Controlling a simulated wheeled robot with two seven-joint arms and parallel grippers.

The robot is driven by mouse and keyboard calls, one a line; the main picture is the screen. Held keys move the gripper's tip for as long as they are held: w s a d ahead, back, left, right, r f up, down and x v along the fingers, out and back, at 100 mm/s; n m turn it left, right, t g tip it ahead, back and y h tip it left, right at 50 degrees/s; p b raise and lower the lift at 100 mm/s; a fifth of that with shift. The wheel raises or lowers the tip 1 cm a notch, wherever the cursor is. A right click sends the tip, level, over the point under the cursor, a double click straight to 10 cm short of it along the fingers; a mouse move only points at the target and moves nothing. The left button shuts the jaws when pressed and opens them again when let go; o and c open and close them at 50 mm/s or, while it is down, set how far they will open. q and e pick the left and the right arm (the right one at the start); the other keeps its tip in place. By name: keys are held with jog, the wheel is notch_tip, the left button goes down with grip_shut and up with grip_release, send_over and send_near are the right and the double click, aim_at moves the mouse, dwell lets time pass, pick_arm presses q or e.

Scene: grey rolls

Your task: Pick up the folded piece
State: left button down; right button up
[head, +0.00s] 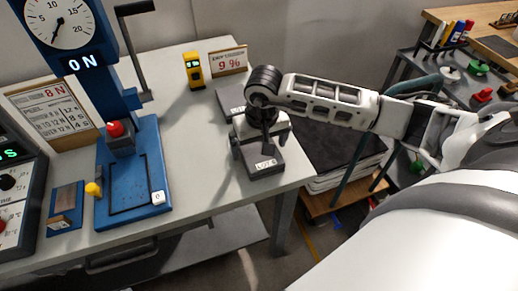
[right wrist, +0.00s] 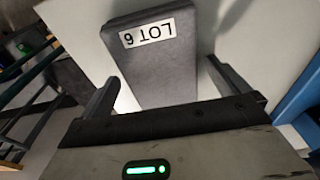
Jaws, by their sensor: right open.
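A dark grey folded piece (head: 264,168) with a white "LOT 6" label lies on the light table near its right front corner. In the right wrist view the folded piece (right wrist: 160,70) lies between my two fingers, its label toward the far end. My right gripper (head: 261,152) is open above the piece, with one finger on each side. I cannot tell whether the fingers touch it. The gripper hides part of the piece in the head view. My left gripper is not in view.
A blue press (head: 140,190) with a dial stands left. A dark grey item (head: 229,100) lies behind my gripper. A yellow device (head: 193,70) and a "9 %" sign (head: 229,61) stand at the back. The table between press and piece is clear.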

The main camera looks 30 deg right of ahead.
aim_at(258, 147)
jog(key=shift+f, duration=0.1)
jog(key=c, duration=1)
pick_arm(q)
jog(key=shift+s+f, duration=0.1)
pick_arm(e)
jog(key=shift+c, duration=0.2)
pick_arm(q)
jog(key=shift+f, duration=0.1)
pick_arm(e)
jog(key=shift+w+r, duration=0.1)
jog(key=shift+r, duration=0.3)
notch_tip(258, 147, up, 3)
jog(key=shift+f+b, duration=0.2)
jog(key=shift+b, duration=0.55)
jog(key=s+a+r+b, duration=0.2)
jog(key=s+a+r, duration=0.3)
jog(key=s+r, duration=0.65)
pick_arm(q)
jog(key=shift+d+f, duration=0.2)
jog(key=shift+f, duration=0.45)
pick_arm(e)
jog(key=w+a+f+n, duration=0.2)
jog(key=w+f, duration=0.3)
jog(key=w, duration=0.3)
jog(key=shift+w+n, duration=0.2)
jog(key=shift+n, duration=0.2)
